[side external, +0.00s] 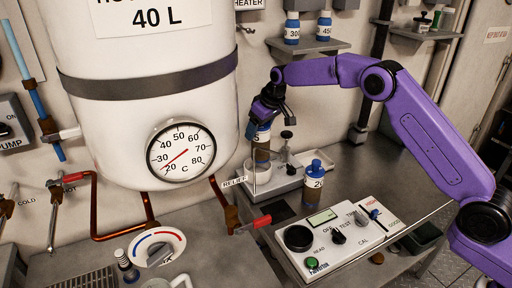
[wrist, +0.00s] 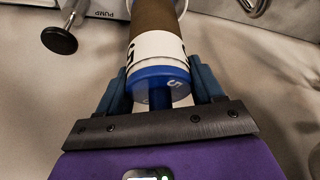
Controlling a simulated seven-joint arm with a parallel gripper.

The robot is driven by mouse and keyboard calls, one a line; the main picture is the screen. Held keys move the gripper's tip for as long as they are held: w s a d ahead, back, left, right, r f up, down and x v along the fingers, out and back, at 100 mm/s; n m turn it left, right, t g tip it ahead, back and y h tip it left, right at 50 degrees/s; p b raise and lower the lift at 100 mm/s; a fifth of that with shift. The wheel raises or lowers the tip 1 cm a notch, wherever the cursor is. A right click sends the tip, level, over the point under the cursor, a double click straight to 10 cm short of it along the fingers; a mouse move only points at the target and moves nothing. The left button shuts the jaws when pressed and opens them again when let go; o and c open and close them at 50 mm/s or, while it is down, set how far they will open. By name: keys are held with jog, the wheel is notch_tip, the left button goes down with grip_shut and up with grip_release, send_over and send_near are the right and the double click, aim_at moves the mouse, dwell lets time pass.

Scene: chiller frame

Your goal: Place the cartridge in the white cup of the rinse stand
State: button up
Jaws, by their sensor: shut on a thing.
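My gripper (side external: 265,112) is shut on the cartridge (side external: 262,146), near its blue cap. The cartridge has a brown body and a white label, and it hangs roughly upright. In the wrist view the cartridge (wrist: 158,46) points away between the two fingers (wrist: 160,92). The rinse stand (side external: 285,183) is a pale tray below my gripper. Its white cup (side external: 255,174) is just below the cartridge's lower end in the side view. In the wrist view, pale rim edges show on both sides of that end. I cannot tell whether the end is inside the cup.
A black knob on a post (side external: 287,134) stands close behind the cartridge. A second blue-capped brown bottle (side external: 313,190) stands to the right. A control box (side external: 340,240) is in front. The big white tank (side external: 140,90) is close on the left. Bare bench (side external: 385,170) lies to the right.

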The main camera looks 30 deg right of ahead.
aim_at(265, 127)
jog(key=shift+w+a+f, duration=0.1)
jog(key=shift+a+f, duration=0.1)
jog(key=shift+f, duration=1.55)
jog(key=shift+w+a+f, duration=0.1)
jog(key=shift+a+f, duration=0.1)
jog(key=shift+f, duration=1.55)
jog(key=shift+f, duration=0.15)
jog(key=o, duration=1.2)
jog(key=shift+o, duration=0.2)
jog(key=v, duration=1.2)
